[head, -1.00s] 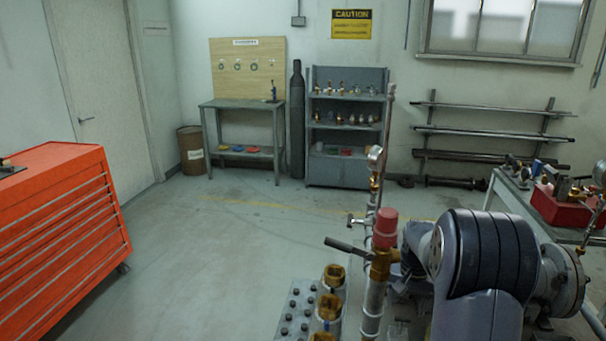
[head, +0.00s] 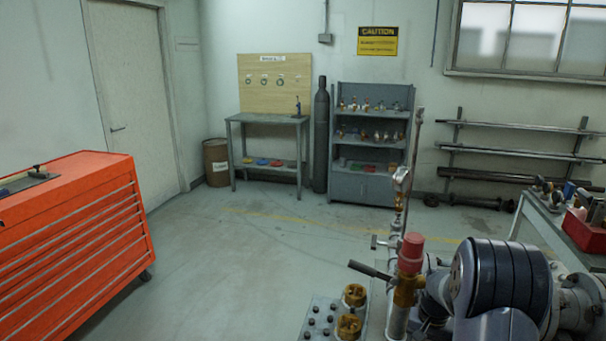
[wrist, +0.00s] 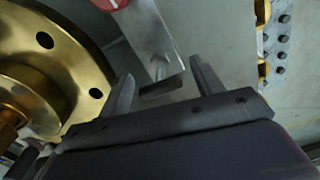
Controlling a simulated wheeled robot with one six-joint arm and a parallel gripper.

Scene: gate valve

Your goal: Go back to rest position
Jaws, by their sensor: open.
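My gripper (wrist: 165,85) shows in the wrist view with its two dark fingers spread apart and nothing between them. A brass flanged wheel-like part (wrist: 50,60) with bolt holes lies to the left of the fingers, and I cannot tell whether they touch. In the head view, my dark arm fills the lower right and my gripper is not visible. A brass valve (head: 405,290) with a red cap and a dark lever stands upright on a vertical pipe just left of my arm.
A plate with studs and brass fittings (head: 354,295) sits at the bottom centre. A red tool cabinet (head: 75,220) stands at left. A workbench (head: 545,215) with a red box (head: 585,230) is at right. The middle floor is clear, with a shelf (head: 370,185) behind.

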